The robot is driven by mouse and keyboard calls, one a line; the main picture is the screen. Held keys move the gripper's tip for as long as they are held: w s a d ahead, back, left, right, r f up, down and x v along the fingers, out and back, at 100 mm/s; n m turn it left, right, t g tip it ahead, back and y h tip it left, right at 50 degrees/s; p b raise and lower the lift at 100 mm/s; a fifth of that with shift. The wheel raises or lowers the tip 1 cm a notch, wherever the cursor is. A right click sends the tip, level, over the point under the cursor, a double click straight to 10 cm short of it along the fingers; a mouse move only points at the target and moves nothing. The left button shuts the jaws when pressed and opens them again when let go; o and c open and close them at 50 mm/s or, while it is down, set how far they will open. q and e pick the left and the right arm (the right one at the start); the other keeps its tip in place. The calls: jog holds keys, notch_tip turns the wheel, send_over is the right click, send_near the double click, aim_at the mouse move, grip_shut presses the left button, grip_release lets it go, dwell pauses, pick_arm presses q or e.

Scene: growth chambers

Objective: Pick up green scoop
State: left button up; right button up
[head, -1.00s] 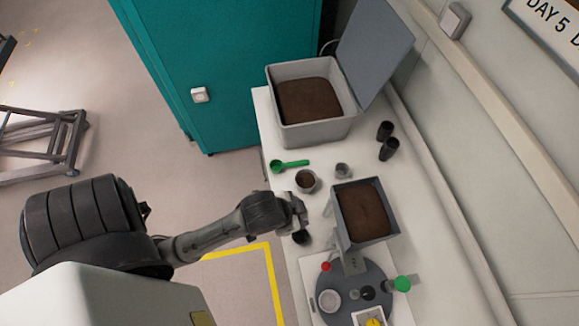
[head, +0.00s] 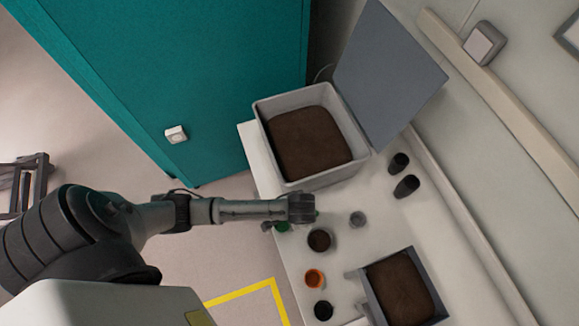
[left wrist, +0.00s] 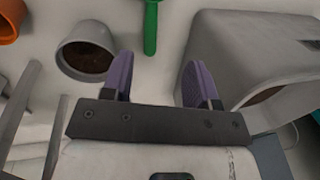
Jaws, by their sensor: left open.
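The green scoop (head: 283,227) lies on the white bench in front of the large grey bin. In the head view my left gripper (head: 301,208) is over it and hides most of it. In the left wrist view the scoop's green handle (left wrist: 151,28) shows at the top, roughly in line with the gap between the fingers. The left gripper (left wrist: 159,78) is open and empty, its two purple fingertips apart and short of the handle. The scoop's bowl is out of that view. My right gripper is not in view.
The large grey soil bin (head: 358,150) stands close beside the gripper, its lid open. A grey soil tray (head: 375,300) is at lower right.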

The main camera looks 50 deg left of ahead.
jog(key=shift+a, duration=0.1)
pick_arm(q)
jog(key=shift+n, duration=0.5)
jog(key=f, duration=0.7)
jog(key=shift+a, duration=0.2)
jog(key=shift+w+a+f, duration=0.1)
jog(key=shift+a+f, duration=0.05)
jog(key=shift+f, duration=0.7)
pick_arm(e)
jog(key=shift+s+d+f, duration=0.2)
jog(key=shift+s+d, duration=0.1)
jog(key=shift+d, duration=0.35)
pick_arm(q)
jog(key=f, duration=0.3)
jog(key=shift+w+a+f, duration=0.1)
jog(key=shift+w+f, duration=0.2)
jog(key=shift+f, duration=0.1)
jog(key=shift+a+f, duration=0.15)
jog(key=shift+f, duration=0.35)
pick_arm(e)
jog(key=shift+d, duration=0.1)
